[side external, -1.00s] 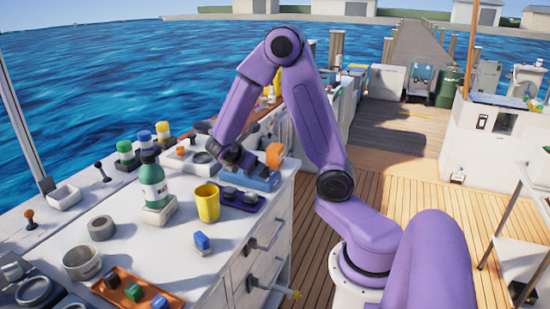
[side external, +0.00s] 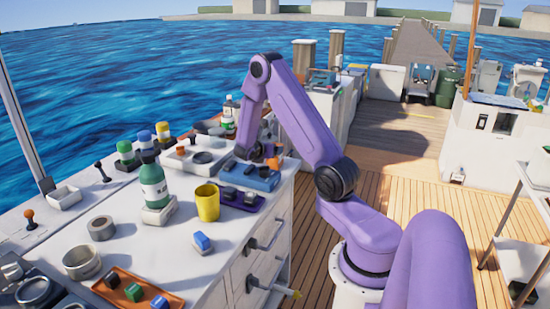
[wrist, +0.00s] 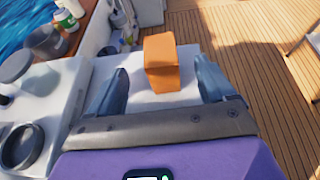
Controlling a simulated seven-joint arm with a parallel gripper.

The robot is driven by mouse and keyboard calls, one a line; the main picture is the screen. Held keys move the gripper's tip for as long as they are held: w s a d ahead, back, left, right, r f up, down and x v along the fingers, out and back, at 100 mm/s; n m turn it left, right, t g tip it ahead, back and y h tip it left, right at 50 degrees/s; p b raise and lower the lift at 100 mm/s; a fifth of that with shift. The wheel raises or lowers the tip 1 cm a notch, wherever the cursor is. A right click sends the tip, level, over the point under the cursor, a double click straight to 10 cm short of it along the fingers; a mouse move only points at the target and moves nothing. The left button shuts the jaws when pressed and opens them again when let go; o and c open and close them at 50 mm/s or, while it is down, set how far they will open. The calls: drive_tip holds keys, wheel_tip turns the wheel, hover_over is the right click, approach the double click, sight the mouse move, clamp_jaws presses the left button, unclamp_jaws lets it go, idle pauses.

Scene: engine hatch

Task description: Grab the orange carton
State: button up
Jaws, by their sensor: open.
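The orange carton (wrist: 161,62) stands upright on the white counter top in the wrist view. It lies between and a little beyond the two open fingers of my gripper (wrist: 164,82), with clear gaps on both sides. In the side view the carton (side external: 275,163) is a small orange patch at the counter's far right end, partly hidden by my gripper (side external: 263,154). My gripper is open and empty, low over the counter right by the carton.
A blue tray with dark knobs (side external: 257,181), a purple tray (side external: 234,200) and a yellow cup (side external: 207,203) stand nearer the camera. A green bottle (side external: 153,184) stands left. In the wrist view, a grey block with round fittings (wrist: 50,95) lies left; the counter ends near the carton.

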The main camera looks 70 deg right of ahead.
drive_tip(key=x, duration=1)
drive_tip(key=shift+d+f, duration=0.15)
drive_tip(key=c, duration=1.1)
